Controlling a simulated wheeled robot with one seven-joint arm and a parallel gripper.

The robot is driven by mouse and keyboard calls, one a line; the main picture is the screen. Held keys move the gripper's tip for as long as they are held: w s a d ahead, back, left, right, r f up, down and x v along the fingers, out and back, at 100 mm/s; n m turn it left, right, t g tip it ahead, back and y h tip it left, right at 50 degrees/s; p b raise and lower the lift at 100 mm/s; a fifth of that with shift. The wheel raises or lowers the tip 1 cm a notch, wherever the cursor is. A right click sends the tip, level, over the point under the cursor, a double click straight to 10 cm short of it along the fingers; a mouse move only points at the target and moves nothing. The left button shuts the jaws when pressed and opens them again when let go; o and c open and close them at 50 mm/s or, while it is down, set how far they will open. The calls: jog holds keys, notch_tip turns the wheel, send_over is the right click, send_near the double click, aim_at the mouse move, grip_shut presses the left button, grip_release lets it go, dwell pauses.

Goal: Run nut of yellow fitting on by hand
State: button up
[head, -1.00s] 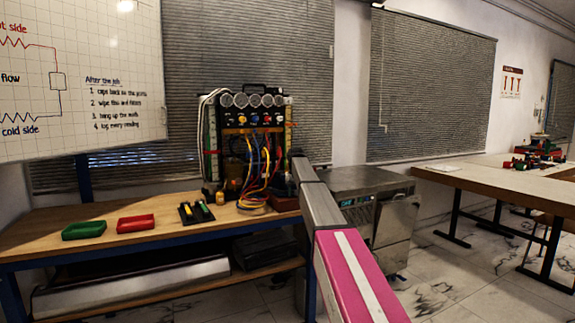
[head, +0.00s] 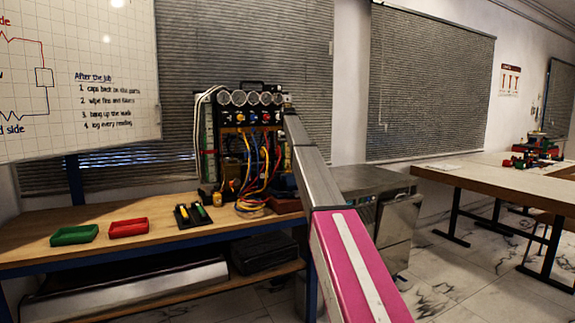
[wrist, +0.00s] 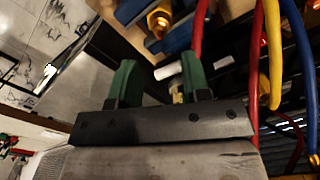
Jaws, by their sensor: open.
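The gauge rig (head: 203,150) stands on the wooden bench with gauges along its top and yellow, blue and red hoses in front. My gripper (wrist: 160,82) is open in the wrist view, its two green fingers apart. A small yellowish piece (wrist: 178,94) and a white cylinder show in the gap or behind it; I cannot tell their depth. A brass-yellow fitting (wrist: 158,22) on a blue part lies beyond the fingertips. I cannot tell which is the task's yellow fitting, and no nut is clear. In the head view my arm reaches the rig's upper right; the fingers are not distinguishable.
Red, yellow and blue hoses (wrist: 272,55) hang close to the right of my gripper. On the bench (head: 40,225) are a green tray (head: 75,235), a red tray (head: 129,228) and a dark holder (head: 192,216) with small items. A metal cabinet (head: 395,225) stands right of the bench.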

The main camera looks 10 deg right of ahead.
aim_at(288, 167)
notch_tip(288, 167, down, 7)
jog(key=shift+r, duration=0.15)
grip_shut()
